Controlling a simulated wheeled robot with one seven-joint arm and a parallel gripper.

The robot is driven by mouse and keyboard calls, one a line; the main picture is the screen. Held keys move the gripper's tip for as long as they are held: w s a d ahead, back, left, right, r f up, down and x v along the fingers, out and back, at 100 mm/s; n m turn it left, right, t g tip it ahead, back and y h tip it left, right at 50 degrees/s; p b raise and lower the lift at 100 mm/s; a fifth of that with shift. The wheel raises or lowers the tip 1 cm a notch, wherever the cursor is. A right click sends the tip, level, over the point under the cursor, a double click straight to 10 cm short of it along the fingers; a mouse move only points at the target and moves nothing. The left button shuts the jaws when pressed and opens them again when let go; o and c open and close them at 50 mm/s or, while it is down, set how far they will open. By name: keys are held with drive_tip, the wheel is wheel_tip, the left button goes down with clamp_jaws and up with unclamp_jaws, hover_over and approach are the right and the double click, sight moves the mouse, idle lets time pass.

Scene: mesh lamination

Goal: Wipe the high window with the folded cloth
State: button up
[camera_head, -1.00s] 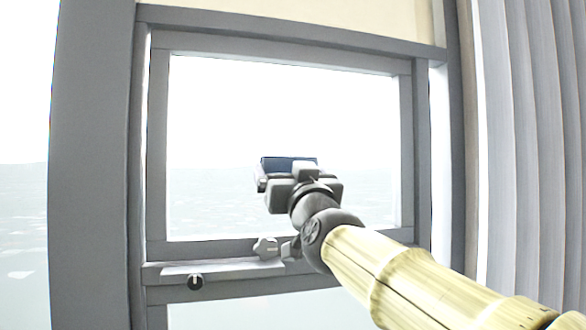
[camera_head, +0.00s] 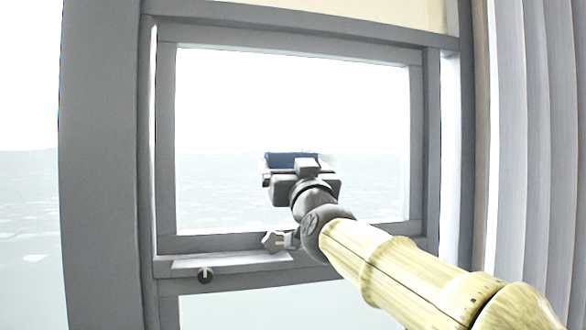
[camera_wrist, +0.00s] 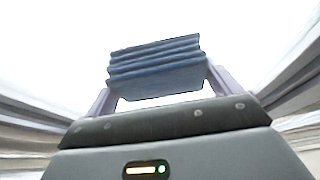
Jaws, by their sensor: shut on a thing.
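The folded cloth (camera_head: 290,159) is dark blue and shows above my gripper in the head view. In the wrist view the cloth (camera_wrist: 155,70) appears as a stack of several folded layers between the two fingers. My gripper (camera_head: 291,178) is shut on the cloth, and it also shows in the wrist view (camera_wrist: 157,88). The high window (camera_head: 235,110) has a bright pane in a grey frame. The gripper and cloth appear in front of the lower middle of the pane. I cannot tell whether the cloth touches the glass.
A grey window frame (camera_head: 166,140) surrounds the pane. A handle (camera_head: 277,240) and a dark knob (camera_head: 205,275) sit on or near the lower rail. A pale pleated curtain (camera_head: 540,130) hangs at the right. A cream panel (camera_head: 360,12) is above the window.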

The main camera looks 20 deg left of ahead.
drive_tip(key=shift+w+a+p, duration=0.45)
drive_tip(key=shift+w+p, duration=0.15)
drive_tip(key=shift+w, duration=0.2)
idle(0.4)
drive_tip(key=shift+w+d+f+b, duration=0.1)
drive_tip(key=shift+w+d+b, duration=0.1)
drive_tip(key=shift+d+b, duration=0.3)
drive_tip(key=shift+w+d+b, duration=0.45)
drive_tip(key=shift+d+b, duration=0.3)
drive_tip(key=shift+b, duration=0.05)
drive_tip(key=shift+w+d, duration=0.2)
drive_tip(key=shift+d, duration=0.2)
drive_tip(key=shift+w+d+b, duration=0.55)
drive_tip(key=shift+d+b, duration=0.2)
drive_tip(key=shift+b, duration=0.05)
drive_tip(key=shift+w+d+b, duration=0.5)
drive_tip(key=shift+d+b, duration=0.25)
